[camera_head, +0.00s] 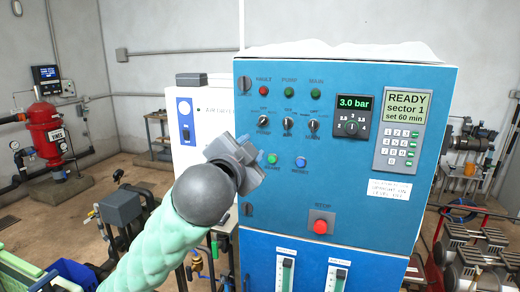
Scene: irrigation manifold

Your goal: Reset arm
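My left gripper (248,162) is grey, at the end of my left arm, which has a pale green padded sleeve. It is in front of the left part of the blue control panel (345,220), close to the green button (272,158). I see it from behind, so its fingers and any gap between them are hidden. I cannot tell whether it touches the panel. My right gripper is out of view.
The panel has three knobs (287,124), a blue button (300,162), a red stop button (320,226), a "3.0 bar" display (354,102) and a "READY" keypad (402,132). A white cabinet (190,125) and a red tank (45,132) stand left; pumps (475,255) stand right.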

